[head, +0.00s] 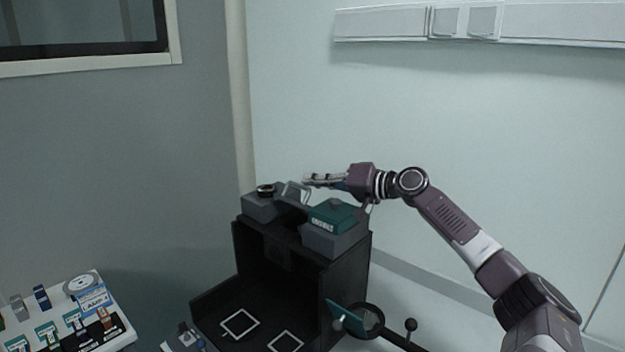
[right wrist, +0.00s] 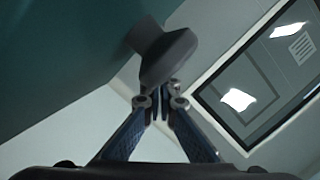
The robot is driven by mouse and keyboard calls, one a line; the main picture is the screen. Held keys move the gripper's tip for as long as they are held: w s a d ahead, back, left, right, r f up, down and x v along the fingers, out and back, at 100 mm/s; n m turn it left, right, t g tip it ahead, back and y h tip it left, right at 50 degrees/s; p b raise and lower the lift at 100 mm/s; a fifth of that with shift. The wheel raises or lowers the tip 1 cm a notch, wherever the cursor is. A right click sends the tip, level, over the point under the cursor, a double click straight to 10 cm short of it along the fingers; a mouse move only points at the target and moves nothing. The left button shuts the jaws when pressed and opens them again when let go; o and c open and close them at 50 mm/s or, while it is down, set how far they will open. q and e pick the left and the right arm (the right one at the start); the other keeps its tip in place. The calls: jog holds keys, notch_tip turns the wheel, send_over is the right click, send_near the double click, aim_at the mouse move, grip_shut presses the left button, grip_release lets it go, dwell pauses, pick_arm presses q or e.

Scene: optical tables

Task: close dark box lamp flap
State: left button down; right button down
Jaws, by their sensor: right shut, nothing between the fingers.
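The dark box (head: 350,273) stands with its front open in the head view. On its top right sits a grey lamp housing (head: 333,241) with a teal flap (head: 333,216) that has a small knob. The flap lies over the housing top; I cannot tell whether it is fully down. My right gripper (head: 306,180) is shut and empty, pointing left above and behind the housing. In the right wrist view, its fingertips (right wrist: 160,98) are close to a grey knob (right wrist: 168,57) on a teal surface; contact is unclear. My left gripper is not in view.
A second grey unit (head: 262,205) with a dark round top stands on the box's left, and a grey angled piece (head: 292,194) sits between the two units. A tray of labelled parts (head: 118,322) lies at lower left.

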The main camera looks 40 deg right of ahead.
aim_at(308, 190)
dwell(0.3)
jog(key=shift+a+f+n+h+b, duration=0.3)
jog(key=shift+a+f+n+b, duration=0.35)
jog(key=shift+n+b, duration=0.3)
jog(key=shift+s+a+f+n+h+b, duration=0.1)
jog(key=shift+a+f+n+h+b, duration=0.1)
jog(key=shift+a+n+b, duration=0.35)
jog(key=shift+a+f+n+h+b, duration=0.1)
jog(key=shift+a+n+h+b, duration=0.2)
jog(key=shift+n, duration=0.7)
jog(key=shift+r, duration=0.1)
